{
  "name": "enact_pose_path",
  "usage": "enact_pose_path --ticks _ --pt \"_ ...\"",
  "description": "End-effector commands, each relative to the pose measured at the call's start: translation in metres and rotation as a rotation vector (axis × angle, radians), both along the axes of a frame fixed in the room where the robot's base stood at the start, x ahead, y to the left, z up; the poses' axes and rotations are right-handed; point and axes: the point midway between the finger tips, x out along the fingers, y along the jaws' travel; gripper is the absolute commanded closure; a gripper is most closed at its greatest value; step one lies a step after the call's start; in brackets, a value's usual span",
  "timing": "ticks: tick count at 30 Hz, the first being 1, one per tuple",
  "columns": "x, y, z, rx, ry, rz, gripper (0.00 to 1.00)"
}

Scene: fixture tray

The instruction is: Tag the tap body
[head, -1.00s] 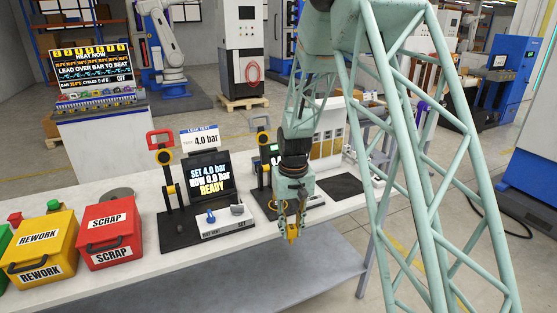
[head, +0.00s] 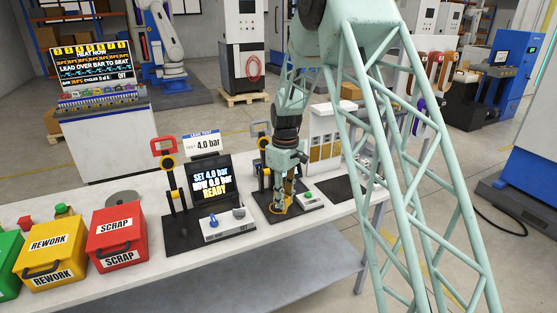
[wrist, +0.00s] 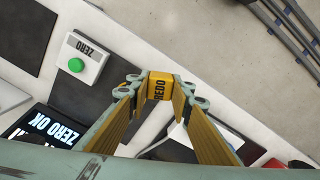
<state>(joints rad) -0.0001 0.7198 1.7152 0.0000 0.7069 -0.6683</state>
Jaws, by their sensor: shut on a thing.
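My gripper (head: 281,204) is over the second station on the bench in the head view. In the wrist view its fingertips (wrist: 158,92) are closed on a small yellow block marked REDO (wrist: 159,86). The block is held between the tips, above the bench and the station's dark plate. Whether it touches anything below cannot be told. A yellow shape shows around the fingers in the head view, partly hidden by them. I cannot pick out the tap body for certain in either view.
Yellow REWORK (head: 50,255) and red SCRAP (head: 117,233) bins stand farther left. A dark mat (head: 341,189) lies right.

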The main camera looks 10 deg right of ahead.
Motion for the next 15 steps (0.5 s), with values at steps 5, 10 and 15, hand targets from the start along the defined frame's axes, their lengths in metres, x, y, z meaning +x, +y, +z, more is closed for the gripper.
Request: enact_pose_path --ticks 5,10,15 --pt "0.026 0.000 0.023 0.000 -0.001 0.168 0.91" --pt "0.049 0.000 0.042 0.000 -0.001 0.330 0.91" --pt "0.071 0.000 0.060 -0.001 -0.001 0.491 0.91"
